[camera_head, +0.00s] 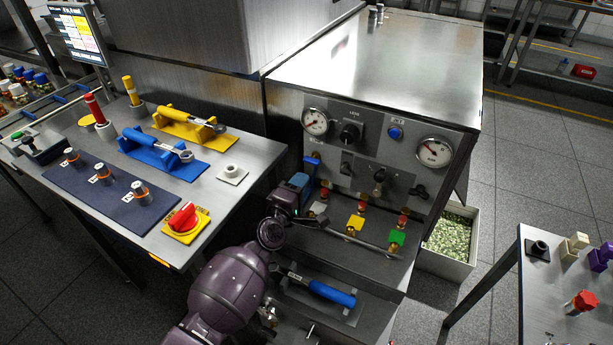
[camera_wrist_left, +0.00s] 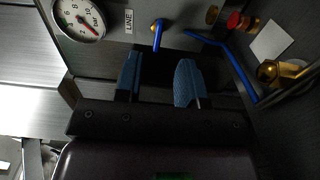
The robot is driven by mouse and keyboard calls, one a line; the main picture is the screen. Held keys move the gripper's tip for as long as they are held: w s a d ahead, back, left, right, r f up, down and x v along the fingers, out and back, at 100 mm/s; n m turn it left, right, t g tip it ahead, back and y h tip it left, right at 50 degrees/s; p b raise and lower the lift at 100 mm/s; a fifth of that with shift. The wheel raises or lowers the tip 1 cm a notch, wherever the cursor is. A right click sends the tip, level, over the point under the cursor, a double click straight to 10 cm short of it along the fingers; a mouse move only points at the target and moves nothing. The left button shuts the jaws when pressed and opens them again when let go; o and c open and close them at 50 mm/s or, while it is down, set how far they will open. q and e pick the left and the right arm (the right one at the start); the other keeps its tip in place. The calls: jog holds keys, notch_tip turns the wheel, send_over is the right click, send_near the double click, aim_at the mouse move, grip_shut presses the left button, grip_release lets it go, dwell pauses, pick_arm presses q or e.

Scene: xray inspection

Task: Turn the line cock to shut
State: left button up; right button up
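The line cock is on the front panel of the steel cabinet. In the left wrist view its blue lever (camera_wrist_left: 157,38) hangs down from a brass centre, beside a "LINE" label (camera_wrist_left: 128,20). In the head view a blue part of it (camera_head: 312,161) shows just above my left gripper (camera_head: 303,197). In the left wrist view the two blue fingers of my left gripper (camera_wrist_left: 158,83) are apart with nothing between them. The lever lies beyond the fingertips, above the gap; contact is not visible. My right gripper is not in view.
A pressure gauge (camera_wrist_left: 78,18) is left of the lever. A slanting blue bar (camera_wrist_left: 228,60) and brass fittings (camera_wrist_left: 272,72) are to its right. In the head view, red-topped fittings with coloured tags and a rail (camera_head: 358,241) are close right of the gripper. A blue-handled tool (camera_head: 331,293) lies below.

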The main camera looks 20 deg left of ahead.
pick_arm(q)
jog(key=shift+s+a, duration=0.15)
jog(key=shift+s, duration=0.7)
